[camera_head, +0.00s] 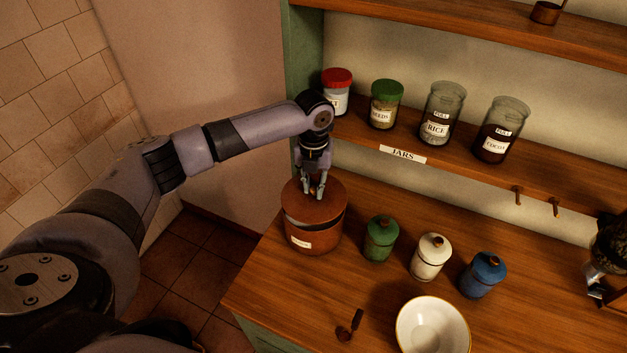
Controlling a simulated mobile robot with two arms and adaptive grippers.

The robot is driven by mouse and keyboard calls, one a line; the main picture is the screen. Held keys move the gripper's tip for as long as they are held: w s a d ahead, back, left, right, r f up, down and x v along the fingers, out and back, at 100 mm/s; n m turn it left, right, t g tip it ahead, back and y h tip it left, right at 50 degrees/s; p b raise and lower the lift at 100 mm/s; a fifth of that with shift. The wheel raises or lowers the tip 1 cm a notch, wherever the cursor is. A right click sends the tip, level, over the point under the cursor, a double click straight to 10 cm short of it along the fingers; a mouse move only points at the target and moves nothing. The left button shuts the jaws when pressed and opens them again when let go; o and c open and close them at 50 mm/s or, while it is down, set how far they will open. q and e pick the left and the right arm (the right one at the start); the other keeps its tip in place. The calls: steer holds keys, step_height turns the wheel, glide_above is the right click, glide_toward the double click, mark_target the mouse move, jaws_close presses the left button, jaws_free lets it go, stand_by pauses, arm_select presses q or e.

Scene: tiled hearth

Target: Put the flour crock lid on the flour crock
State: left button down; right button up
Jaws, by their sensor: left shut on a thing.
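The flour crock (312,241) is a round brown pot with a white label, standing at the left end of the wooden counter. The flour crock lid (331,202) is a round brown disc over the crock's mouth. A dark gap shows between the lid and the crock's rim on the right side, so the lid looks slightly raised or tilted there. My left gripper (314,191) reaches down from above and is shut on the lid near its middle; its fingers partly hide the grip point. My right gripper is not in view.
Green (381,239), white (430,257) and blue (482,275) canisters stand right of the crock. A white bowl (432,328) and a small dark utensil (350,326) are nearer the front. A shelf (402,154) with several jars is above. The counter's left edge is close to the crock.

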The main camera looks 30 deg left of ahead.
arm_select(q)
steer(key=shift+f, duration=0.8)
steer(key=shift+p, duration=0.45)
stand_by(0.3)
steer(key=shift+f+b, duration=0.55)
steer(key=shift+f, duration=0.4)
stand_by(0.3)
stand_by(0.5)
steer(key=c, duration=1.4)
jaws_free()
step_height(320, 180, up, 12)
